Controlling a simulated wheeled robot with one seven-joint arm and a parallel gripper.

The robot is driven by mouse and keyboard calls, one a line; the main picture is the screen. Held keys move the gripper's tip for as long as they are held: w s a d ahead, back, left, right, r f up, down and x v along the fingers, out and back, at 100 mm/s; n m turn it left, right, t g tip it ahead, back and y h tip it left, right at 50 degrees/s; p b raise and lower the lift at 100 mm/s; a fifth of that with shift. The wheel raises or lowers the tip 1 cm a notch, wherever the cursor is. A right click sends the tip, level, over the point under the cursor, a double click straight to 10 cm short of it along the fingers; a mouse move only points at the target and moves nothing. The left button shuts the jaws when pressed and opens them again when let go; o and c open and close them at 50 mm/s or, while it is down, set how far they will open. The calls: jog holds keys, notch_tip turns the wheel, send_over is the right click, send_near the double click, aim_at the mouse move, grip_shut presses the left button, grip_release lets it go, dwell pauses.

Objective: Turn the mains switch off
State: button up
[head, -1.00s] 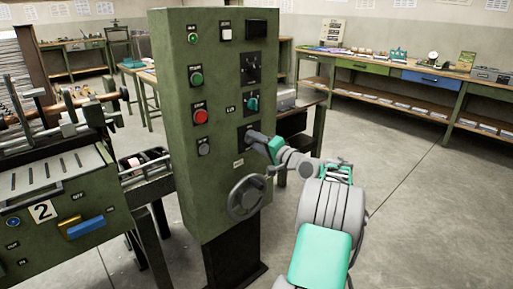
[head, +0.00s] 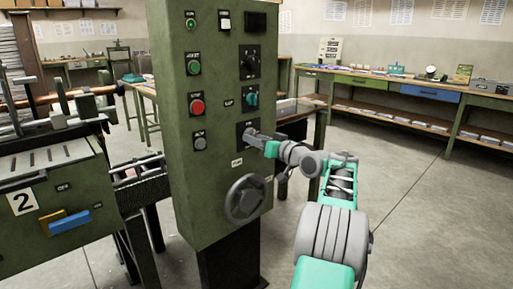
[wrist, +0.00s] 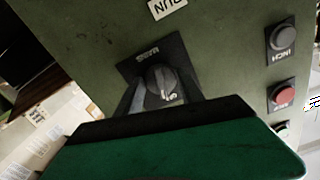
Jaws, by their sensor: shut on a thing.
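A tall green control cabinet (head: 185,215) stands in the middle of the head view. My gripper (head: 258,138) reaches its front from the right, at a small dark plate (head: 242,126) below the teal knob. In the wrist view this plate (wrist: 135,68) carries a dark round knob (wrist: 158,78) with a pale mark. The plate's label is upside down and I cannot read it surely. My gripper (wrist: 163,98) is shut on this knob, its fingers on either side. The lower part of the knob is hidden behind the gripper.
The cabinet also carries a red button (head: 197,105), a green button (head: 194,66), a larger black rotary switch (head: 250,62), a teal knob (head: 251,98) and a handwheel (head: 245,199). The floor at right is clear.

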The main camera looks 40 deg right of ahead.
jog(key=shift+f+n+b, duration=0.15)
jog(key=shift+n+b, duration=0.8)
jog(key=shift+n, duration=0.55)
jog(key=o, duration=1.4)
jog(key=shift+c, duration=0.2)
jog(key=shift+s, duration=0.1)
jog(key=s+p, duration=0.1)
jog(key=s, duration=0.6)
jog(key=shift+s+d, duration=0.15)
jog(key=shift+s, duration=0.2)
